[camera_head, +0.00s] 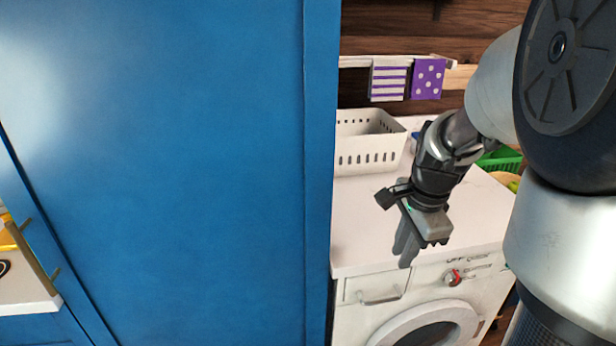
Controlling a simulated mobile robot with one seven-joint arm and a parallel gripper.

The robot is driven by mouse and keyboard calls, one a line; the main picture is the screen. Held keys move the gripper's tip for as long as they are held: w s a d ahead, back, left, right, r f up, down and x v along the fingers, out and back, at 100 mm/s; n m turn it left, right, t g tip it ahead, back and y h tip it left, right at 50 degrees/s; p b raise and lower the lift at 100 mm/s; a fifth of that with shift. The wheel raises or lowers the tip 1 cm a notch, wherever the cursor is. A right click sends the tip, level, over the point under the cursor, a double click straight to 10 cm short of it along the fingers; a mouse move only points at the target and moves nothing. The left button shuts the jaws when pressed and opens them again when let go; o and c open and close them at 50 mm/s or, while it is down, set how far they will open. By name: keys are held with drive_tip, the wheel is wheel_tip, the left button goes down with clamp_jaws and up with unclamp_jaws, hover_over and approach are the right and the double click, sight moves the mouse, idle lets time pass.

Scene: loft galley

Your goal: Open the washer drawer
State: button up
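The white washer (350,319) stands at the lower right, partly cut off by the bottom of the picture. Its small drawer (361,286) is at the upper left of its front, with a light bar handle (380,299), and looks closed. A red knob (452,277) and the top of the round door (432,325) show on the same front. My gripper (405,250) hangs pointing down over the washer's front top edge, above the drawer and a little to its right. Its fingers look close together, but their gap is not clear from this side.
A tall blue cabinet (170,150) fills the left, its edge right beside the washer. A white perforated basket (367,150) stands on the white counter (360,215). A green basket (500,158) is behind my arm. Purple-patterned cloths (388,82) hang from a shelf at the back.

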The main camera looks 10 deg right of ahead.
sight(384, 300)
drive_tip(key=w+f+b, duration=0.1)
drive_tip(key=f, duration=0.4)
drive_tip(key=w+f+b, duration=0.1)
drive_tip(key=f, duration=0.5)
drive_tip(key=w+f+b, duration=0.1)
drive_tip(key=f+b, duration=0.1)
drive_tip(key=f, duration=0.4)
drive_tip(key=shift+w+d+f, duration=0.1)
drive_tip(key=shift+w+f, duration=0.05)
drive_tip(key=shift+f, duration=0.1)
clamp_jaws()
